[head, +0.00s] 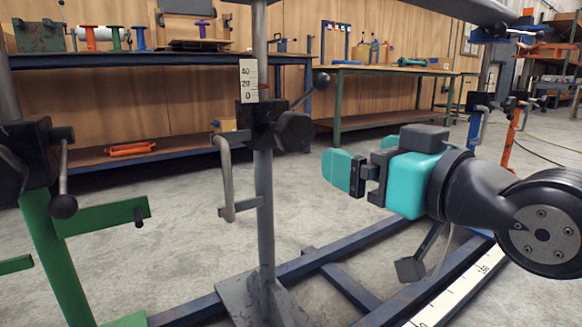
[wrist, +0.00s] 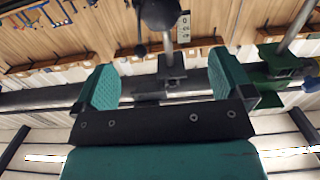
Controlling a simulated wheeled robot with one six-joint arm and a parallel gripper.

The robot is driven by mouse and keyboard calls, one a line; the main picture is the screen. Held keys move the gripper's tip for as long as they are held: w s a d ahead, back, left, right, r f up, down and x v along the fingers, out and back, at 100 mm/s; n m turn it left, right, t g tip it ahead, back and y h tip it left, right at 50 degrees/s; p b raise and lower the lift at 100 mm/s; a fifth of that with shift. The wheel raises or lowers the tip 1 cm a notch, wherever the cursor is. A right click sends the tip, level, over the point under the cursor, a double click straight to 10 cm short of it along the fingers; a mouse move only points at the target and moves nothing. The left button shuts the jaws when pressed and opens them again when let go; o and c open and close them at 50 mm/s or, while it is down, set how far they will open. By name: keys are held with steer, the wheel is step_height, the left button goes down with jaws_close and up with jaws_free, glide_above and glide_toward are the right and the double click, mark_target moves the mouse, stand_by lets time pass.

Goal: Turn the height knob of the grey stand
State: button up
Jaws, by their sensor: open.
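The grey stand (head: 264,205) stands upright left of centre in the head view. Its black clamp block (head: 256,118) carries a dark many-sided knob (head: 293,131) facing right and a lever with a ball end. A crank handle (head: 228,180) hangs on its left; I cannot tell which part is the height knob. My gripper (head: 342,172) is open and empty, right of the stand and slightly lower than the dark knob, apart from it. In the wrist view, which looks upside down, my gripper (wrist: 165,82) shows both teal fingers, with a dark round knob (wrist: 162,14) at the top edge.
A scale plate (head: 248,82) with a red pointer sits above the clamp. A green stand (head: 65,250) is at the left. A pipe (wrist: 50,98) crosses the wrist view. Blue floor rails (head: 330,255) run beneath. Workbenches (head: 180,60) stand behind. Open space lies between gripper and stand.

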steer(key=p, duration=1.4)
glide_toward(300, 132)
steer(key=x, duration=0.2)
steer(key=p+x, duration=0.8)
steer(key=p, duration=0.1)
steer(key=shift+w+a, duration=0.25)
steer(key=shift+w, duration=0.05)
steer(key=shift+w+a+f+p, duration=0.1)
steer(key=shift+w+a+p, duration=0.25)
steer(key=shift+w+p, duration=0.3)
steer(key=shift+w+a+f+p, duration=0.15)
steer(key=shift+a+f+p, duration=0.05)
steer(key=shift+f+p, duration=0.1)
steer(key=c, duration=0.9)
steer(key=shift+m, duration=0.3)
